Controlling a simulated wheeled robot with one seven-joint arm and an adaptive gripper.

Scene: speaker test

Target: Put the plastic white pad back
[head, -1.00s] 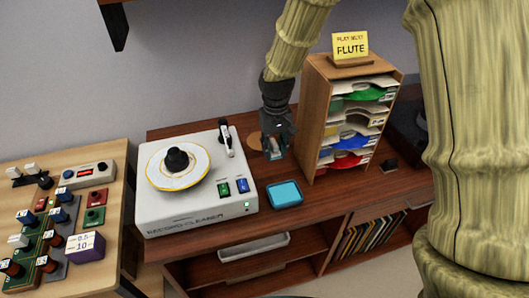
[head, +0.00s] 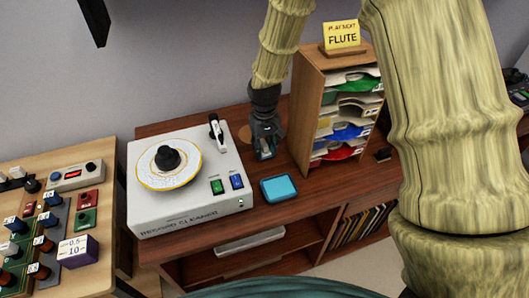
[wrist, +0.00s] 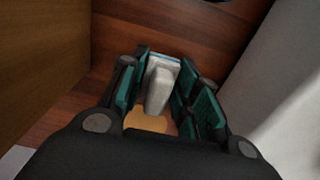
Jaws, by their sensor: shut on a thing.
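My gripper (head: 265,150) is over the wooden counter, between the record cleaner and the sleeve rack. In the wrist view its teal-padded fingers (wrist: 162,82) are closed around a pale white-grey piece, which looks like the white pad (wrist: 158,92). The pad's far end is whiter and wider. The pad is hardly visible in the head view, hidden by the fingers. I cannot tell whether the pad touches the counter.
The white record cleaner (head: 188,205) stands left, with a record (head: 150,178) on it. A shallow blue tray (head: 279,189) lies in front of my gripper. The wooden rack (head: 306,110) is close on the right. A control bench (head: 105,190) is far left.

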